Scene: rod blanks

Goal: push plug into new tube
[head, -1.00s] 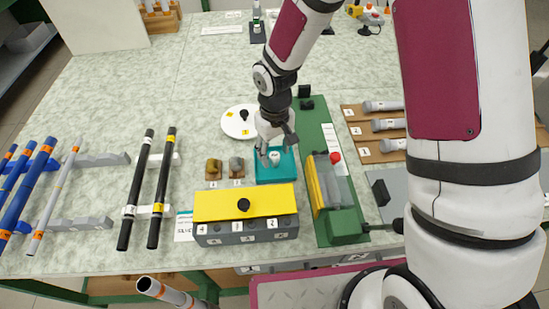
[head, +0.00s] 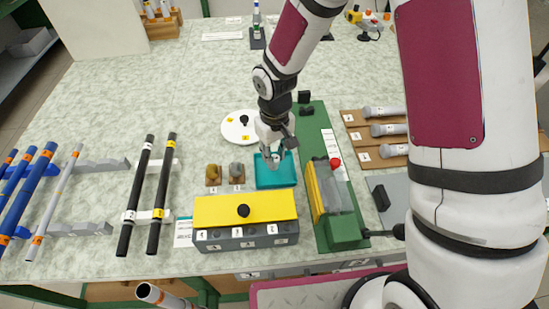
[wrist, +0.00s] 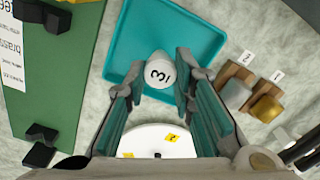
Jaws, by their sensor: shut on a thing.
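A white plug (wrist: 158,72) marked 3 is between my fingers in the wrist view, over the teal tray (wrist: 205,15). My gripper (wrist: 160,78) is shut on it. In the head view my gripper (head: 274,158) is at the back part of the teal tray (head: 275,181) and hides most of the plug. I cannot tell whether the plug touches the tray floor. Which tube is the new one is not clear. A light grey tube (head: 55,200) lies among blue tubes (head: 30,190) at the left, and an open tube end (head: 150,291) shows at the front edge.
A yellow-topped grey block (head: 225,209) stands in front of the tray. Brass and grey pieces (head: 213,172) sit left of it. Black rods (head: 163,190) lie further left. A green fixture (head: 345,230) with a red knob stands right. The back table is mostly clear.

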